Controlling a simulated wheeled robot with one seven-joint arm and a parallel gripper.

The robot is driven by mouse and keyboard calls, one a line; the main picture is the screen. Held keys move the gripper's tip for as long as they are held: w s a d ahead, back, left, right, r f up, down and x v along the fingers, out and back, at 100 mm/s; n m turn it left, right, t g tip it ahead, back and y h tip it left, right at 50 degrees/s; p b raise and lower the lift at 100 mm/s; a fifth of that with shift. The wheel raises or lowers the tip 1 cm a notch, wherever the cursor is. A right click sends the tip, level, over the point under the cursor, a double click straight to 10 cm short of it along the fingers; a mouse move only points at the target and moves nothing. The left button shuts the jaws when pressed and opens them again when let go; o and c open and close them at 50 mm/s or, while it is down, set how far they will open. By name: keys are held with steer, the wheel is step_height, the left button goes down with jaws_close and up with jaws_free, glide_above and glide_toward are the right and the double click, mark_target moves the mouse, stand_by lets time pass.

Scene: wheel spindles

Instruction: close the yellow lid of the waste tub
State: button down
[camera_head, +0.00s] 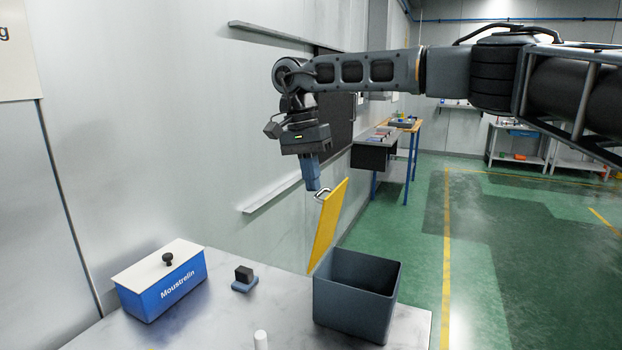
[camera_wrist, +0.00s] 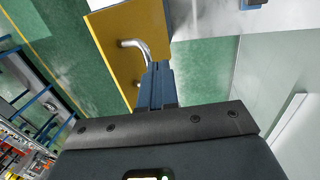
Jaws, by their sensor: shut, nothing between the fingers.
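The waste tub (camera_head: 352,307) is a dark grey open box on the metal table. Its yellow lid (camera_head: 328,228) stands up, tilted, at the tub's left back edge, so the tub is open. A metal handle (camera_head: 322,194) sits near the lid's upper end. My gripper (camera_head: 314,188) is shut and empty, pointing down beside the handle on the lid's left side. In the wrist view the blue fingers (camera_wrist: 156,70) are close to the handle (camera_wrist: 136,47) on the yellow lid (camera_wrist: 120,40); I cannot tell whether they touch.
A wall ledge (camera_head: 270,194) runs behind my gripper. Green floor lies to the right.

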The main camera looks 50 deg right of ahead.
steer(key=shift+s+d+t+b, duration=0.2)
steer(key=shift+s+t+b, duration=0.2)
steer(key=shift+t, duration=0.2)
steer(key=shift+s, duration=0.15)
steer(key=shift+s+d+f+t+y+b, duration=0.1)
steer(key=shift+s+d+t+y+b, duration=0.25)
steer(key=shift+s+t+b, duration=0.3)
steer(key=shift+s+d+f+t+b, duration=0.1)
steer(key=shift+s+t+b, duration=0.15)
steer(key=shift+s+b, duration=0.4)
steer(key=s+d+f+t+y+b, duration=0.2)
steer(key=s+f+t+b, duration=0.4)
steer(key=b, duration=1)
steer(key=s+d+f+t+y+b, duration=0.2)
steer(key=s+f+t+b, duration=0.3)
steer(key=s+b, duration=0.4)
steer(key=d+f+b, duration=0.1)
steer(key=b, duration=0.6)
steer(key=shift+s+d+f+t+y, duration=0.15)
steer(key=shift+d+f+t+y, duration=0.15)
steer(key=shift+f+t+y, duration=0.1)
